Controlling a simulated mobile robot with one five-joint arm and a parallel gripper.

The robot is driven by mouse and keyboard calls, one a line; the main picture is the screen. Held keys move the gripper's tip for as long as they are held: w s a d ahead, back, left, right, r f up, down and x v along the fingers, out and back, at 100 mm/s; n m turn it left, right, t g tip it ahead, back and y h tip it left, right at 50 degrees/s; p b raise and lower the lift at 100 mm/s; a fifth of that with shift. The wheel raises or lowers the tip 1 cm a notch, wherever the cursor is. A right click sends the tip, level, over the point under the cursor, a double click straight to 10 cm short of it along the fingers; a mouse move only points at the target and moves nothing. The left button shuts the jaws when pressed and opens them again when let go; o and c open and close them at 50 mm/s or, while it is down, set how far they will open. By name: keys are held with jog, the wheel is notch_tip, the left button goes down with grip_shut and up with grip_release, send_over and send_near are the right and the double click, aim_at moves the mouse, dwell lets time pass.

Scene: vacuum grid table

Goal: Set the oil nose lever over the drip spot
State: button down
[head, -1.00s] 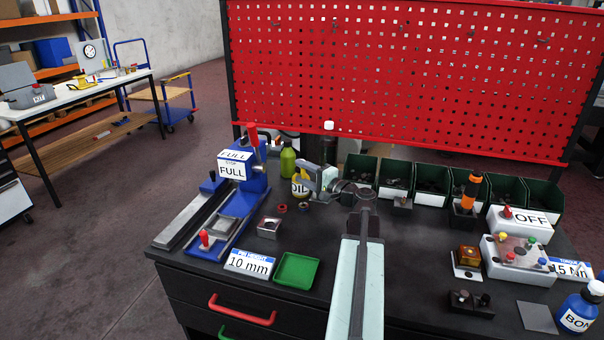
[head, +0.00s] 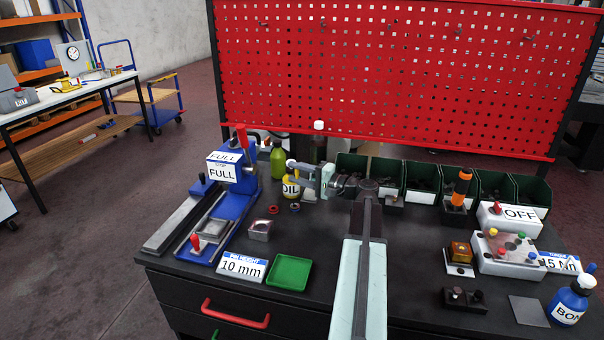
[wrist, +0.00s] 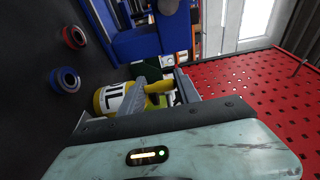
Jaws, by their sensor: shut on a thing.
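The oil bottle (head: 290,189) is yellow with a white OIL label and stands upright at the back of the bench, right of the blue press. It also shows in the wrist view (wrist: 112,98), where its yellow nose lever (wrist: 158,88) lies between my fingers. My gripper (head: 305,179) is at the bottle's top and shut on the nose lever, and the wrist view shows its jaws (wrist: 165,85) too. In the head view my fingers mostly hide the lever. I cannot make out a marked drip spot.
The blue press (head: 222,205) stands left of the bottle. A red ring (head: 272,209) and a blue ring (head: 294,208) lie in front of it. A green bottle (head: 278,160) stands close behind. Green bins (head: 418,178) line the back right. A green tray (head: 289,273) lies in front.

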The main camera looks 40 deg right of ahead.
jog(key=n+y, duration=0.1)
jog(key=d+n+g+y, duration=0.1)
jog(key=y, duration=0.1)
jog(key=n+g+y, duration=0.1)
jog(key=shift+s+d+r, duration=0.1)
jog(key=shift+d, duration=0.2)
jog(key=c, duration=1.2)
grip_release()
jog(key=shift+o, duration=0.2)
jog(key=v, duration=0.7)
jog(key=shift+s+d, duration=0.2)
jog(key=shift+s, duration=0.15)
